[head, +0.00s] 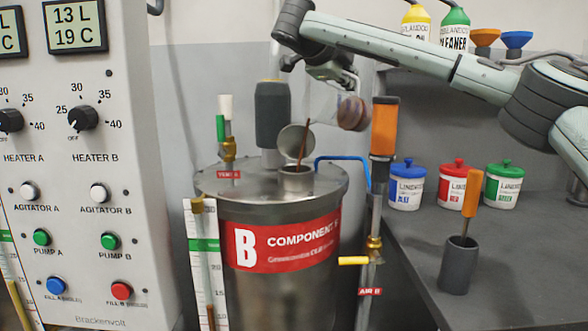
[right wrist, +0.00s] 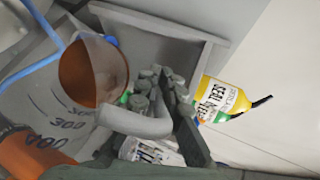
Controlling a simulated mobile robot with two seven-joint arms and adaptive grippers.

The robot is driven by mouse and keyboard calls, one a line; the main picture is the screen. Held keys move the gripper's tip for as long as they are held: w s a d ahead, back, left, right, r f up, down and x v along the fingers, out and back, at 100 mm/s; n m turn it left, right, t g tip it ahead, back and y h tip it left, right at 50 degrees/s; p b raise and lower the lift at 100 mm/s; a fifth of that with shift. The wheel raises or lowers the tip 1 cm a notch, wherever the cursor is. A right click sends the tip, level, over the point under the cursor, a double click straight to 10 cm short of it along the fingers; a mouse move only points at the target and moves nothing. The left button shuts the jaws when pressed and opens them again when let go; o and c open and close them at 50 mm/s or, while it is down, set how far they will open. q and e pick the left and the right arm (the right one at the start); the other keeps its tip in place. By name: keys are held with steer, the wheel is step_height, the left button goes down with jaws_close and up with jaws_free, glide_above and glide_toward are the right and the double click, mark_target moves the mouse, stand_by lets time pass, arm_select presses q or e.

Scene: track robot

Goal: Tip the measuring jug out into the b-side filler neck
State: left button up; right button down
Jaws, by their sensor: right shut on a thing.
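The clear measuring jug (head: 328,106) is tipped far over above the B tank, its mouth to the left, with brown liquid in it. My right gripper (head: 343,78) is shut on its grey handle, which shows in the right wrist view (right wrist: 138,123). Brown liquid (right wrist: 92,72) also shows inside the jug there. The B-side filler neck (head: 296,181) stands on the tank lid with its round cap (head: 297,139) swung up behind it. A thin brown stream (head: 304,143) runs from below the jug's lip down to the neck's opening. My left gripper is out of view.
The steel B tank (head: 280,285) carries a grey motor (head: 272,118) left of the neck. An orange-topped cylinder (head: 384,128) and a blue hose (head: 343,159) are close on the right. The bench (head: 520,265) holds tubs and a grey cup with an orange-handled tool.

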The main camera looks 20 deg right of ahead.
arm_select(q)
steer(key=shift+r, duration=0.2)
arm_select(e)
steer(key=shift+s+a+r, duration=0.1)
steer(key=shift+a+r, duration=0.15)
steer(key=shift+a, duration=0.1)
stand_by(0.4)
steer(key=shift+a, duration=0.15)
steer(key=shift+s+a+r+t+h, duration=0.1)
steer(key=shift+a+r+t+h, duration=0.1)
steer(key=shift+t+h, duration=0.1)
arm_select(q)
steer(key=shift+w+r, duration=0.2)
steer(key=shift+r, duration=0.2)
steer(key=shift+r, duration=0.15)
arm_select(e)
steer(key=shift+a+r, duration=0.1)
steer(key=shift+a, duration=0.05)
arm_select(q)
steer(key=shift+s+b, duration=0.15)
steer(key=shift+b, duration=0.2)
arm_select(e)
steer(key=shift+s+a+r, duration=0.1)
steer(key=shift+a, duration=0.05)
